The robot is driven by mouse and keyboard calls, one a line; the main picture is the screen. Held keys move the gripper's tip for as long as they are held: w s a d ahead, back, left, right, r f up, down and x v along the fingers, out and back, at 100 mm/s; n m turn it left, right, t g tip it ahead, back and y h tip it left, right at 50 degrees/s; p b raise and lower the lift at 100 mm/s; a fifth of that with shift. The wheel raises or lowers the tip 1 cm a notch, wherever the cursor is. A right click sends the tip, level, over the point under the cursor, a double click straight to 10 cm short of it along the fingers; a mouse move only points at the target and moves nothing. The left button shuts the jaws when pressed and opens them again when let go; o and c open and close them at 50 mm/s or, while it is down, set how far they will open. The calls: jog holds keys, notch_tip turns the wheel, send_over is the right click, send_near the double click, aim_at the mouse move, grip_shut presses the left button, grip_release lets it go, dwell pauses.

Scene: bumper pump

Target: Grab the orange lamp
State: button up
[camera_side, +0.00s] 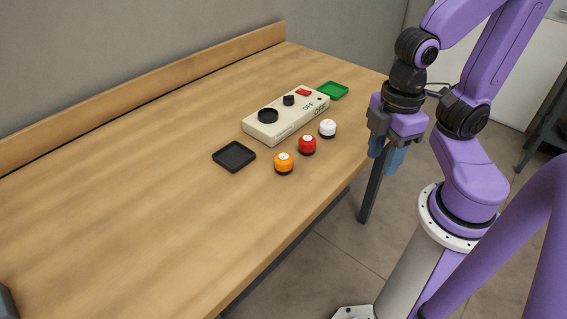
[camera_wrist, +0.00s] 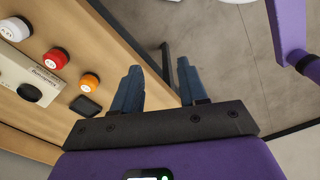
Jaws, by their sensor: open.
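The orange lamp (camera_side: 284,162) is a small round-topped orange piece on a black base, standing upright on the table near its front edge. It also shows in the wrist view (camera_wrist: 90,82), left of the fingers. My gripper (camera_side: 386,160) is open and empty, with blue fingers pointing down. It hangs off the table's front edge, to the right of the lamps and apart from them. In the wrist view, my gripper (camera_wrist: 160,85) has floor and the table's edge between its fingers.
A red lamp (camera_side: 307,145) and a white lamp (camera_side: 328,128) stand in a row beside the orange one. A cream control box (camera_side: 287,122) is behind them. A black tray (camera_side: 234,156) and a green tray (camera_side: 333,90) lie at its ends. The table's left part is clear.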

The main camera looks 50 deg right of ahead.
jog(key=o, duration=0.8)
jog(key=shift+c, duration=0.2)
jog(key=n+t+h, duration=0.3)
jog(key=n+h, duration=0.5)
jog(key=h, duration=0.5)
send_near(280, 164)
jog(key=shift+s+a+r, duration=0.35)
jog(key=shift+a, duration=0.2)
jog(key=shift+s+a+r, duration=0.4)
jog(key=shift+a, duration=0.15)
jog(key=shift+w+a+f, duration=0.2)
jog(key=shift+w+f, duration=0.1)
jog(key=shift+f, duration=0.1)
jog(key=x, duration=1.2)
jog(key=shift+w+r, duration=0.15)
jog(key=shift+r, duration=0.05)
jog(key=shift+h, duration=0.3)
jog(key=shift+r+x, duration=0.15)
jog(key=shift+x, duration=1.2)
jog(key=shift+r+x, duration=0.15)
jog(key=shift+x, duration=1.2)
